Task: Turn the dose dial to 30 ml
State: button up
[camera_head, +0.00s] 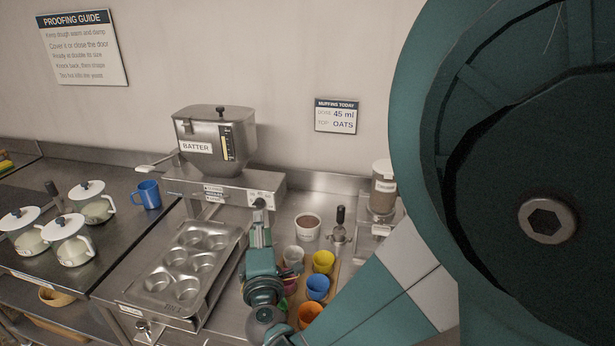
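The batter machine (215,140) stands on the steel counter with a steel hopper marked BATTER. A dark round knob (259,203) on the right end of its front, by a small white label plate (264,195), looks like the dose dial. Its setting is too small to read. My gripper (260,219) is just below the knob and points up at it. I cannot tell whether it touches the knob. Its fingers are small and partly hidden by the wrist, so I cannot see whether they are open or shut.
A muffin tin (188,262) sits under the machine, left of my gripper. Coloured cups (318,287), a brown-filled tub (307,226) and a topping dispenser (383,188) stand to the right. My arm covers the right side.

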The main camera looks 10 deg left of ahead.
aim_at(258, 207)
jog(key=shift+b+x, duration=0.6)
jog(key=shift+x, duration=3.3)
jog(key=c, duration=0.9)
